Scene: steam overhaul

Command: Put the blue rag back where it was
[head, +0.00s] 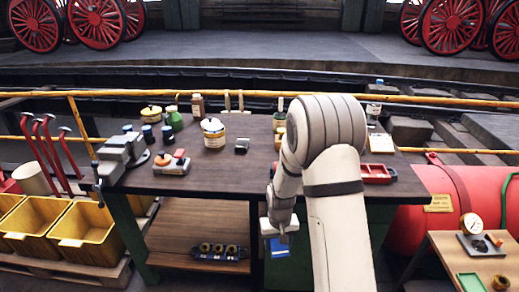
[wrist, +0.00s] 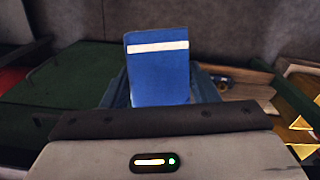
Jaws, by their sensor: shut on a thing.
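The blue rag (wrist: 158,80) is a flat blue piece with a white stripe across its upper part, standing out beyond my fingers in the wrist view. In the head view only a small blue part of the rag (head: 279,248) shows below my gripper (head: 276,229). My gripper is shut on the rag and holds it in front of the dark workbench (head: 230,180), below the level of its top. My arm hides part of the bench's right side.
On the bench stand a vise (head: 122,158), a cream pot (head: 213,132), several small jars and a red tray (head: 378,173). A lower shelf (head: 190,235) holds a dark part with rings (head: 218,251). Yellow bins (head: 85,232) stand left; a red tank (head: 430,200) lies right.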

